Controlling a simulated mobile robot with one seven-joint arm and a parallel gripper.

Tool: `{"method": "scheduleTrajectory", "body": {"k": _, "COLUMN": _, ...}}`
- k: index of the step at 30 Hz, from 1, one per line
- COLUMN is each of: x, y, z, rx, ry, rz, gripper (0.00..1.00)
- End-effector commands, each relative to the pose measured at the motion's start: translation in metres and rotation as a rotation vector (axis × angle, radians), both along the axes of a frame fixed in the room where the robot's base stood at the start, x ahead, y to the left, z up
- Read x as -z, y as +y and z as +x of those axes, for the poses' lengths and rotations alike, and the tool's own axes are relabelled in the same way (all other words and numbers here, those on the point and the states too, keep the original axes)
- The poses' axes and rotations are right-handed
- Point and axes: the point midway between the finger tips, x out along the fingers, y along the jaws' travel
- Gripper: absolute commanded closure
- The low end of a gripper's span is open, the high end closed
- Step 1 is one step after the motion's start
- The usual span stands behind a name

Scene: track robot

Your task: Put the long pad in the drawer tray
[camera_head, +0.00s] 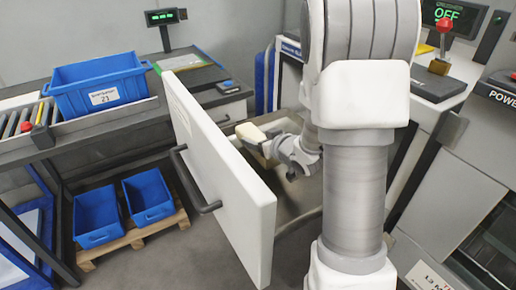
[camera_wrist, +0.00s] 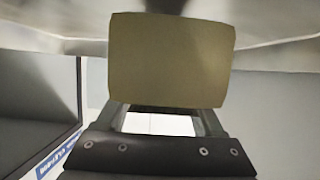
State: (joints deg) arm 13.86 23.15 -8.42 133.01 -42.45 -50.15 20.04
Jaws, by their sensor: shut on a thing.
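The long pad (camera_head: 251,133) is a pale tan block in the head view, just behind the top edge of the drawer front. My gripper (camera_head: 268,147) is shut on it and holds it up. In the wrist view the pad (camera_wrist: 170,62) shows as a broad tan face beyond the gripper fingers (camera_wrist: 165,118). The drawer is pulled out. Its white front panel (camera_head: 222,178) with a dark handle faces left. The grey drawer tray (camera_head: 290,200) shows behind the panel, below my gripper. My arm and the panel hide much of the tray.
A blue bin (camera_head: 100,88) stands on the roller conveyor at left. Two more blue bins (camera_head: 98,215) sit on a wooden pallet on the floor. A bench (camera_head: 195,78) stands behind the drawer. A machine with a red button (camera_head: 446,25) is at right, close to my arm.

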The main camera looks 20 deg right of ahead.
Motion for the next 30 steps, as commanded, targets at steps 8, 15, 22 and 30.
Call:
{"method": "scheduleTrajectory", "body": {"k": 8, "x": 0.024, "y": 0.000, "z": 0.000, "rx": 0.000, "ry": -0.001, "rz": -0.001, "gripper": 0.87}}
{"method": "scheduleTrajectory", "body": {"k": 15, "x": 0.028, "y": 0.000, "z": 0.000, "rx": 0.000, "ry": 0.000, "rz": -0.001, "gripper": 0.87}}
{"method": "scheduleTrajectory", "body": {"k": 22, "x": 0.027, "y": 0.000, "z": 0.000, "rx": 0.000, "ry": 0.000, "rz": -0.001, "gripper": 0.01}}
{"method": "scheduleTrajectory", "body": {"k": 30, "x": 0.025, "y": 0.000, "z": 0.000, "rx": 0.000, "ry": 0.000, "rz": -0.001, "gripper": 0.01}}
